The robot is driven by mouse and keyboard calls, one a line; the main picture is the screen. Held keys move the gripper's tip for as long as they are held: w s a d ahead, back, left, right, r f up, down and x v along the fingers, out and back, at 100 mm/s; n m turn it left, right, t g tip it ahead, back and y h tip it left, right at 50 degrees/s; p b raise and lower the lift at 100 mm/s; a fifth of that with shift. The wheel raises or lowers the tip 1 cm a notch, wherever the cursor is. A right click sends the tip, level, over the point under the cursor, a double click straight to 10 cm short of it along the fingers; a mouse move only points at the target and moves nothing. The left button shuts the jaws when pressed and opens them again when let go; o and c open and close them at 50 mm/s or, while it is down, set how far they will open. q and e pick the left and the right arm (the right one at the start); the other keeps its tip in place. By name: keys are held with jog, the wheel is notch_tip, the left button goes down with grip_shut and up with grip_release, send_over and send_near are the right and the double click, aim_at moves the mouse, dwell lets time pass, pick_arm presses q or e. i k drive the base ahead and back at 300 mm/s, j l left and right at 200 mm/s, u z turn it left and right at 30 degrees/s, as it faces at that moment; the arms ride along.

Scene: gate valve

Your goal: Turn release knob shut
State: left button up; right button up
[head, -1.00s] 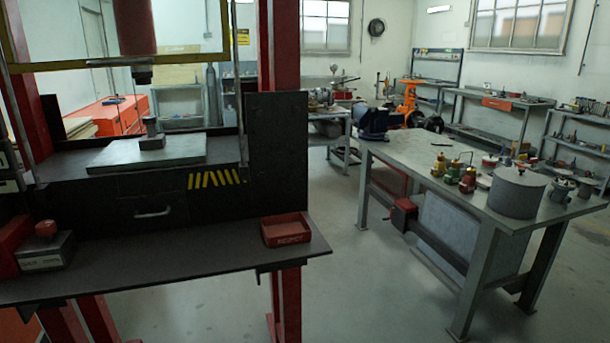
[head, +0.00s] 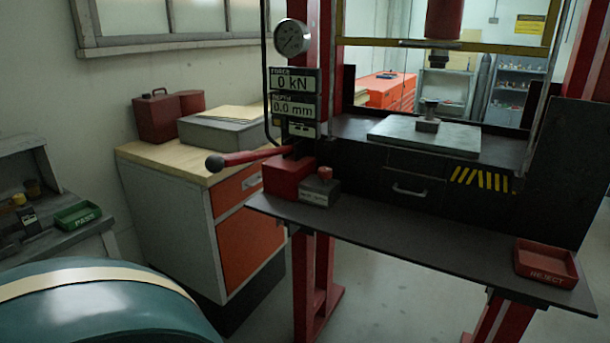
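A small red knob (head: 325,173) sits on a grey block (head: 319,192) on the dark shelf of the press, at the centre of the head view. The block has a pale label on its front, too small to read now. The knob's turn position cannot be made out. A red box (head: 286,177) with a long red lever (head: 250,157) ending in a dark ball stands just left of the block. Neither of my grippers is in view.
The gauge (head: 292,38) and displays reading 0 kN and 0.0 mm are above the lever. A red REJECT tray (head: 545,265) is at the shelf's right end. An orange-fronted cabinet (head: 238,215) stands left. A large teal rounded object (head: 100,310) fills the lower left.

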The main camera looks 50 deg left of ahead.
aim_at(325, 173)
jog(key=u, duration=1.5)
